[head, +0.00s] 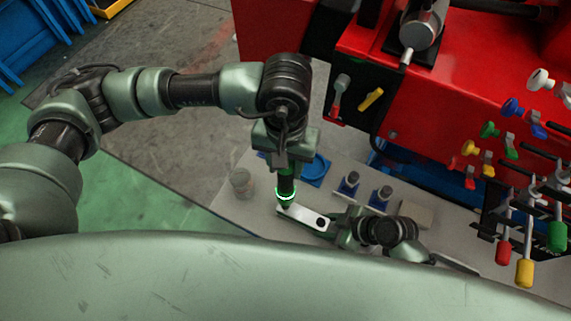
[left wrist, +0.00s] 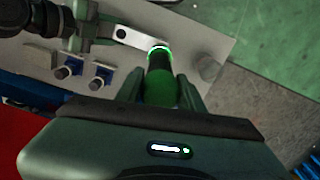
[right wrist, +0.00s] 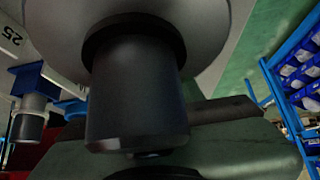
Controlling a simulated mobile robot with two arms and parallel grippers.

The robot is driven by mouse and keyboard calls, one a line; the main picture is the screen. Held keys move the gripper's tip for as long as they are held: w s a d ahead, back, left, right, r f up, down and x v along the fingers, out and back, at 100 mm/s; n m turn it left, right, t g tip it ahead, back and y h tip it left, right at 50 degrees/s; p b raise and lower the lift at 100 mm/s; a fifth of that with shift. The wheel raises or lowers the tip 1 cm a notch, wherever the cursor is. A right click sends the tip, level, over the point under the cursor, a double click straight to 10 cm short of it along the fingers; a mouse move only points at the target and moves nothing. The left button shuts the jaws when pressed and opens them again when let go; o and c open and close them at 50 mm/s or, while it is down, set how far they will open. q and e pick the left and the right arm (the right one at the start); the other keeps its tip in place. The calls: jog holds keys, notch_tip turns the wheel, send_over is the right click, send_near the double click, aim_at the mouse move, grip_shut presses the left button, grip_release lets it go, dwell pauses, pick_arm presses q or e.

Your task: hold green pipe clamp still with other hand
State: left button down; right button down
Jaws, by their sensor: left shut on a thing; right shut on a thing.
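A green and black cylinder (head: 286,187) with a glowing green ring stands upright in my left gripper (head: 285,170). The left wrist view shows its green body (left wrist: 161,91) between the two fingers. Its lower end is at the end of a flat silver bar (head: 303,217), which has a dark hole; whether they touch is unclear. The bar also shows in the left wrist view (left wrist: 137,38). My right gripper (head: 337,228), low over the bench, is shut on the bar's other end. I cannot tell which piece is the pipe clamp. The right wrist view hides the right fingertips behind a large dark cylinder (right wrist: 136,92).
The grey bench (head: 232,206) carries blue-based dark pegs (head: 383,197), a blue round dish (head: 316,170) and a grey cylinder (head: 241,183). A red machine (head: 450,80) with coloured levers stands behind and to the right. Open floor (head: 150,195) lies to the left.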

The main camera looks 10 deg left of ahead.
pick_arm(q)
jog(key=shift+r, duration=2.2)
pick_arm(e)
jog(key=c, duration=0.8)
grip_release()
jog(key=v, duration=1.2)
jog(key=shift+f, duration=0.1)
